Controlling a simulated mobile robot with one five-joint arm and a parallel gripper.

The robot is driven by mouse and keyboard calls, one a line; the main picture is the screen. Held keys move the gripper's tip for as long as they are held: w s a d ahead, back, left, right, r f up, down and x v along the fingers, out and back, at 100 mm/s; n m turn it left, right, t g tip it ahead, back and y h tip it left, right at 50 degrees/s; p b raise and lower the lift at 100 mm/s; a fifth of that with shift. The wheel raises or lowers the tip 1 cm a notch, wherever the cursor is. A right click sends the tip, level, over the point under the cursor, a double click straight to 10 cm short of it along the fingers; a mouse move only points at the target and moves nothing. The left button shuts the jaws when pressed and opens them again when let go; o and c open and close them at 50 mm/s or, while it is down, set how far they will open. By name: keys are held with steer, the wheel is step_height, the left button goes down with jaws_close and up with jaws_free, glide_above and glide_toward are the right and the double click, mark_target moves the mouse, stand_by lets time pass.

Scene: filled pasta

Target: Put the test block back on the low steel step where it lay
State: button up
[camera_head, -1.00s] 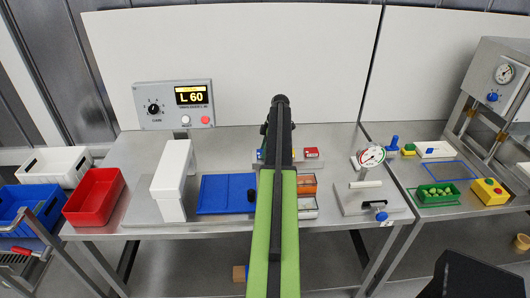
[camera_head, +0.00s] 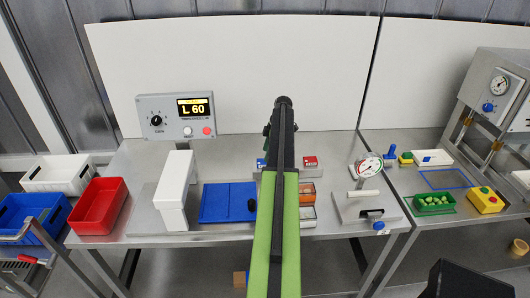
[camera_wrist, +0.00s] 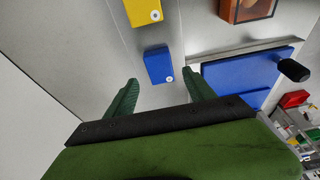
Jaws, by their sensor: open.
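My gripper (camera_wrist: 161,86) shows in the wrist view with its two green fingers apart and nothing between the tips. Just beyond the tips lies a small blue block (camera_wrist: 158,65) with a white dot. A yellow block (camera_wrist: 143,12) with a similar dot lies farther along the same narrow grey strip (camera_wrist: 150,36), which looks like the low steel step. I cannot tell whether either is the test block. In the head view my green arm covers most of that area. A red block (camera_head: 310,162) shows to its right, and a bit of blue shows to its left.
A blue board (camera_wrist: 240,72) with a black knob (camera_wrist: 294,70) lies close to the right finger. A white upright block (camera_head: 175,190), a red tray (camera_head: 99,206) and a dial gauge stand (camera_head: 366,168) occupy the bench. An orange-brown box (camera_wrist: 248,8) sits beyond the board.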

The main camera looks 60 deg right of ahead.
steer(key=p+v, duration=0.5)
steer(key=v, duration=0.2)
steer(key=shift+r, duration=0.3)
